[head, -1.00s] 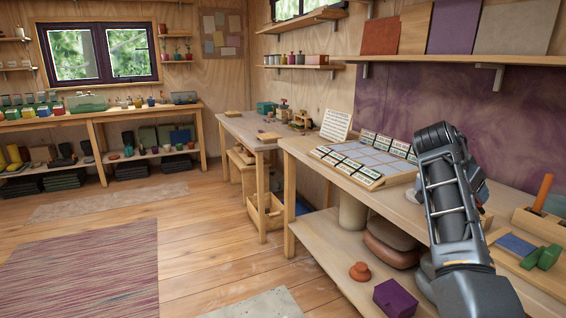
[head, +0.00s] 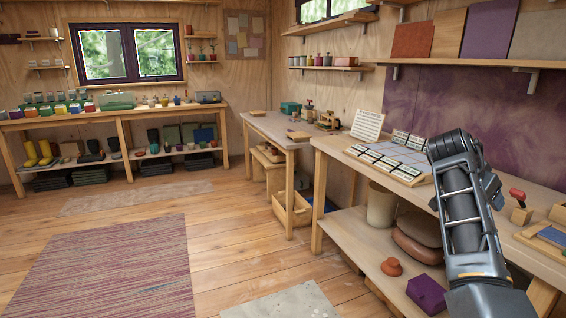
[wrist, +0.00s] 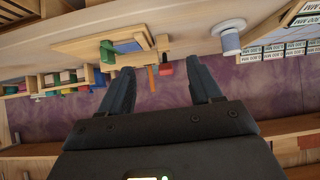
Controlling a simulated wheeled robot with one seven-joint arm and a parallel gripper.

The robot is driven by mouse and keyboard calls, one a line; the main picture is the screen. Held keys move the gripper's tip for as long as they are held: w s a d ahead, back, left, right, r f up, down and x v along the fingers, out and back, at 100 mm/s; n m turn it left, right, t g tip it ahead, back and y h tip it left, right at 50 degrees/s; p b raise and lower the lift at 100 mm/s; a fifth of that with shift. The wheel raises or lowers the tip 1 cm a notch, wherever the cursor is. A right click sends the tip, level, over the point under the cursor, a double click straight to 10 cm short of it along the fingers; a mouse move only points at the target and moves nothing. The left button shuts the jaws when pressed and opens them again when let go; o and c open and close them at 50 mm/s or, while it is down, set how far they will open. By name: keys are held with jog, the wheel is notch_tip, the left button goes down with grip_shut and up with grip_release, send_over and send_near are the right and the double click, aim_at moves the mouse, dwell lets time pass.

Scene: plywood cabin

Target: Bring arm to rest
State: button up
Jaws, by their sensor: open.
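My arm rises at the right of the head view, in front of the right workbench (head: 345,150). In that view the arm hides its own gripper. In the wrist view, which looks upside down at the bench, my gripper (wrist: 157,88) has its two dark fingers spread apart. I see nothing held between them. Beyond the fingertips are a red-topped stamp (wrist: 166,64), a green block (wrist: 107,52) and a white-and-blue round item (wrist: 229,38) on the bench. The gripper looks apart from all of them.
A tray with labelled cards (head: 408,176) lies on the right bench. A purple box (head: 427,294) and an orange-brown pot (head: 391,267) are on its lower shelf. A second bench (head: 262,128) stands farther back. The wooden floor and striped rug (head: 105,265) at left are clear.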

jog(key=s+a+f+n+t, duration=0.1)
jog(key=s+a+f+n, duration=0.15)
jog(key=f, duration=0.45)
jog(key=s+a+f+n+t+y, duration=0.1)
jog(key=s+f, duration=0.3)
jog(key=f, duration=0.2)
jog(key=s+a+f+n+t, duration=0.2)
jog(key=s+f, duration=0.1)
jog(key=f, duration=0.4)
jog(key=s+a+f+n+t+y, duration=0.2)
jog(key=s+a+f+n, duration=0.15)
jog(key=s, duration=0.45)
jog(key=s+a+f+n+t+y, duration=0.1)
jog(key=s+a+f+n+y, duration=0.1)
jog(key=s+a+f, duration=0.45)
jog(key=s+a+r+n+t+y, duration=0.1)
jog(key=s+a+r+y, duration=0.15)
jog(key=s, duration=0.75)
jog(key=s+a+r+n+t+y, duration=0.1)
jog(key=s+a+r, duration=0.25)
jog(key=s, duration=0.65)
jog(key=s+a+r+t, duration=0.1)
jog(key=s+a+r, duration=0.1)
jog(key=s+r, duration=0.4)
jog(key=s+a+r+t+y+p, duration=0.1)
jog(key=s+a+r, duration=0.1)
jog(key=s+r, duration=0.5)
jog(key=shift+a+r+n, duration=0.25)
jog(key=shift+a+n, duration=0.1)
jog(key=shift+n, duration=0.05)
